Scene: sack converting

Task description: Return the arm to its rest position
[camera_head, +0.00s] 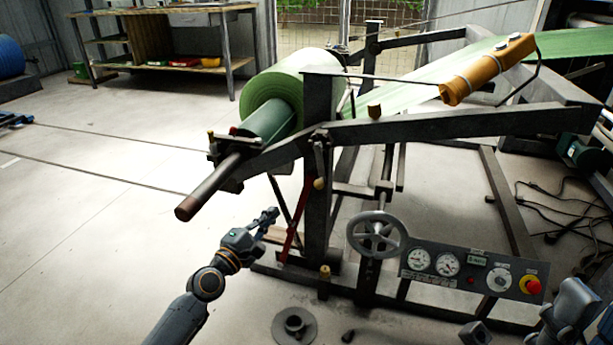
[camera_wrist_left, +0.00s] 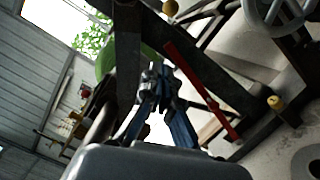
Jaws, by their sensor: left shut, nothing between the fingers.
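My left arm comes in from the bottom left in the head view. Its gripper (camera_head: 268,217) is shut and empty, in front of the dark machine frame, below and to the right of the roll's shaft end. In the left wrist view the blue-grey fingers (camera_wrist_left: 156,76) come together at their tips with nothing between them. A red lever (camera_wrist_left: 200,90) shows behind them to the right. A part of my right arm (camera_head: 570,308) shows at the lower right in the head view; its fingers cannot be made out.
The unwind stand holds a green roll (camera_head: 290,85) on a protruding shaft (camera_head: 208,188). A handwheel (camera_head: 377,235) and a control panel (camera_head: 473,272) with a red button stand right of the left gripper. A round grey base (camera_head: 295,326) lies on the floor. Open floor lies left.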

